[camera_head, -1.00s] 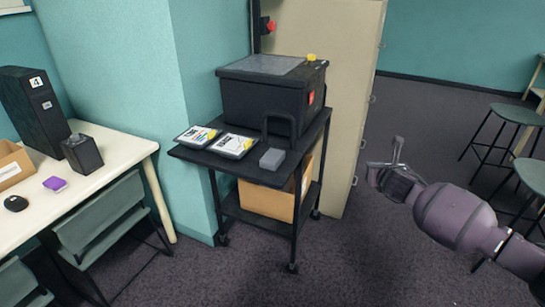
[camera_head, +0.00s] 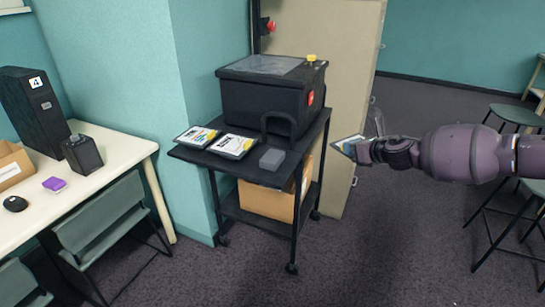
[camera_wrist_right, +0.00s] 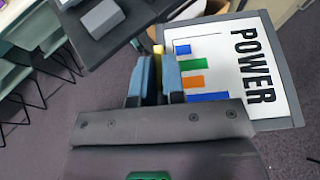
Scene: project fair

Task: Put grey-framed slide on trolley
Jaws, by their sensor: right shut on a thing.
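The grey-framed slide (camera_head: 348,147) is in my right gripper (camera_head: 364,151), to the right of the trolley and apart from it. In the right wrist view the slide (camera_wrist_right: 285,68) shows the word POWER and coloured bars on white inside a grey frame. The right gripper (camera_wrist_right: 158,78) is shut on its edge. My left gripper is out of view.
A cardboard box (camera_head: 265,202) sits on the lower shelf. A beige cabinet (camera_head: 342,95) stands behind; stools (camera_head: 515,114) are at right.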

